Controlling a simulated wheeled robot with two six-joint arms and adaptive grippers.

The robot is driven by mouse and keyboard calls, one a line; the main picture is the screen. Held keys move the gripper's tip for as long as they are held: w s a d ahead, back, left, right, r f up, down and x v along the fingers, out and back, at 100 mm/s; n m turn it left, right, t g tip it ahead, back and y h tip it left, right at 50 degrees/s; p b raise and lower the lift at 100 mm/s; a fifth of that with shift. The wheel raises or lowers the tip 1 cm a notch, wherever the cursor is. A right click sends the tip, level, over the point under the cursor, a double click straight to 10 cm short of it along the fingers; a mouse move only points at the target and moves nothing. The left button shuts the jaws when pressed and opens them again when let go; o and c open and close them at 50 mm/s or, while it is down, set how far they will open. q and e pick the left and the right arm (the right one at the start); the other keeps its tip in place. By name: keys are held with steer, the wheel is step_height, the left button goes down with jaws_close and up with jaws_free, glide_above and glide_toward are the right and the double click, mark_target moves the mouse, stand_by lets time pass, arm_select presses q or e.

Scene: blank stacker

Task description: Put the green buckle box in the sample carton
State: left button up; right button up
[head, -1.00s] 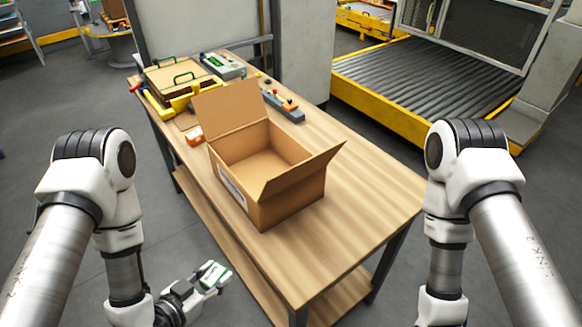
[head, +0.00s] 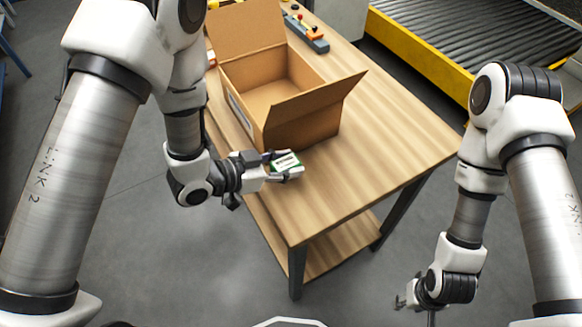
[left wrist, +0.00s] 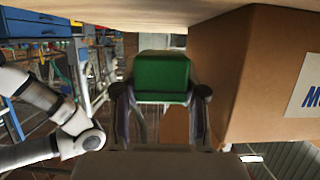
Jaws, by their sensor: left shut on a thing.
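The green buckle box (head: 287,165) is small, with a white label on the side that faces the head camera. My left gripper (head: 276,166) is shut on it and holds it by the near side of the sample carton. In the left wrist view the green box (left wrist: 161,77) sits between the two fingers. The sample carton (head: 290,126) is an open brown cardboard box on the table; its inside looks empty. It also fills the right of the left wrist view (left wrist: 240,90). My right gripper (head: 408,301) hangs low, off the table at the right; its fingers are too small to read.
The wooden table (head: 400,130) is bare to the right of the carton. A carton flap (head: 318,106) leans out to the right, and another stands up at the back. A grey device with coloured knobs (head: 308,36) lies behind the carton.

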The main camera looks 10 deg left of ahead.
arm_select(q)
steer(key=shift+w+d+f, duration=0.4)
steer(key=shift+w+d, duration=0.1)
steer(key=shift+w, duration=0.3)
step_height(320, 180, down, 3)
steer(key=shift+a+f, duration=0.1)
steer(key=o, duration=1.2)
steer(key=shift+o, duration=0.2)
steer(key=shift+r+p, duration=0.2)
steer(key=shift+p, duration=0.1)
steer(key=shift+s+a, duration=0.2)
steer(key=shift+a, duration=0.1)
steer(key=b+v, duration=0.1)
steer(key=v, duration=1)
